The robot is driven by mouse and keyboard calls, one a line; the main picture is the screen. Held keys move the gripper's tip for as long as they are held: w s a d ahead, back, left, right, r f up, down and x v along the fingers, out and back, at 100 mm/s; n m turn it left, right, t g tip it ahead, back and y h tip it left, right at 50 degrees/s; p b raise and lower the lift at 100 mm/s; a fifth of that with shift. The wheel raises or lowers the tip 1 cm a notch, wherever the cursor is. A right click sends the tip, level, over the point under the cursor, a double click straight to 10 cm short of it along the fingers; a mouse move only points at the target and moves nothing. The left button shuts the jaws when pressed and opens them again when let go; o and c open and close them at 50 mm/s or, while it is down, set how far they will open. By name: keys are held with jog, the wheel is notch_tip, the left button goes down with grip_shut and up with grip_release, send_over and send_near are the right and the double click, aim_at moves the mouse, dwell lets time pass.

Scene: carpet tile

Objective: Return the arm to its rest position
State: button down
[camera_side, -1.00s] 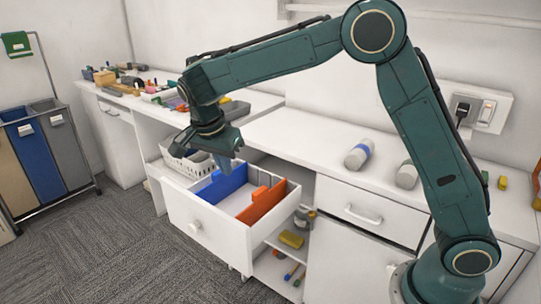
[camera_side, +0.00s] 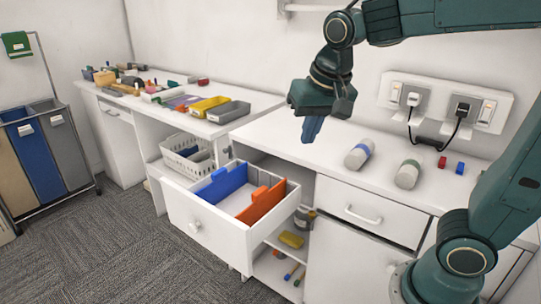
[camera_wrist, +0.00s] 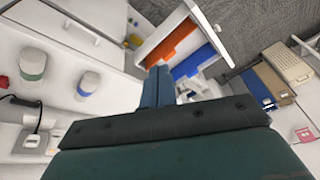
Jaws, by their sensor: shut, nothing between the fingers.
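My gripper (camera_side: 312,128) hangs in the air above the white counter (camera_side: 262,132), left of the two bottles, with its fingers pointing down. Its blue fingers are together and hold nothing; they also show in the wrist view (camera_wrist: 158,86). My arm is folded back to the right, with its elbow out of the picture at the top right.
The drawer (camera_side: 225,238) stands pulled out, with blue (camera_side: 222,184) and orange (camera_side: 262,204) dividers inside. Two bottles, blue-banded (camera_side: 359,154) and green-banded (camera_side: 408,173), are on the counter. A socket panel (camera_side: 443,101) with plugs and a cord is on the wall behind.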

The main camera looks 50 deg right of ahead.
jog(key=s+f+n+t+y, duration=0.1)
jog(key=s+n, duration=0.5)
jog(key=s, duration=0.7)
jog(key=shift+a+f+n+t, duration=0.15)
jog(key=shift+f+n+t, duration=0.25)
jog(key=shift+f, duration=0.45)
